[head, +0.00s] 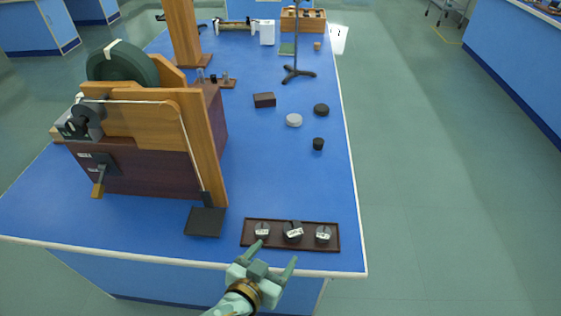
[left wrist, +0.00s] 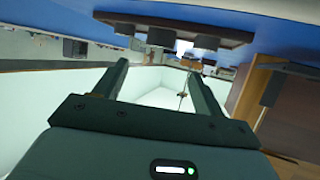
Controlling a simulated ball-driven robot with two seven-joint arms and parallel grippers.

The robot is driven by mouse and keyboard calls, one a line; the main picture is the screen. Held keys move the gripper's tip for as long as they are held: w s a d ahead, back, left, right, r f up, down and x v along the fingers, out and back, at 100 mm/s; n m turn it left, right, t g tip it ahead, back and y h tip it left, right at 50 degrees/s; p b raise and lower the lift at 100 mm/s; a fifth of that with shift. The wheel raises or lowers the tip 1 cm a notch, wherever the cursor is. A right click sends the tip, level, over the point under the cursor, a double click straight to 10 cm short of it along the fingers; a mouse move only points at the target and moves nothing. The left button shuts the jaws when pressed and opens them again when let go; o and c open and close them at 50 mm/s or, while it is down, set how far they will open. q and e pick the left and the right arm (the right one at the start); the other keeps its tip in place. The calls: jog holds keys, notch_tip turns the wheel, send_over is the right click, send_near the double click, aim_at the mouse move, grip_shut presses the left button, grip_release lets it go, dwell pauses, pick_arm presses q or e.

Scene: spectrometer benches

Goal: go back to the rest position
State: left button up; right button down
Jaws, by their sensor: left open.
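My left gripper (head: 268,264) is open and empty, in front of the blue bench's (head: 280,185) near edge, close to a dark tray (head: 279,246). The tray (left wrist: 170,28) also shows there, beyond the fingers. My right gripper shows in neither view.
A wooden apparatus (head: 150,150) with a dark green wheel stands on the left of the bench, a black pad (head: 205,222) before it. Small discs and blocks, a stand (head: 295,72) and a wooden box (head: 303,20) lie farther back. Open floor (head: 430,200) is to the right.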

pick_arm(q)
jog(key=s+a+r+m+g+y, duration=0.1)
jog(key=s+a+g+y, duration=0.2)
jog(key=a, duration=0.6)
jog(key=s+a+r+m+g+y, duration=0.15)
jog(key=s+a+y, duration=0.25)
jog(key=a, duration=0.4)
jog(key=s+a+r+m+g+y, duration=0.1)
jog(key=s+a+r+g+y, duration=0.2)
jog(key=a, duration=0.6)
jog(key=s+d+f+g+h, duration=0.1)
jog(key=s+d+f+h, duration=0.1)
jog(key=f, duration=1)
jog(key=s+d+f+h, duration=0.1)
jog(key=s+d+f, duration=0.2)
jog(key=f, duration=1)
jog(key=s+f+n+g+h, duration=0.2)
jog(key=s+f+n+g, duration=0.1)
jog(key=s+f, duration=1.4)
jog(key=shift+s+n, duration=0.45)
jog(key=shift+s, duration=0.7)
jog(key=shift+d, duration=0.1)
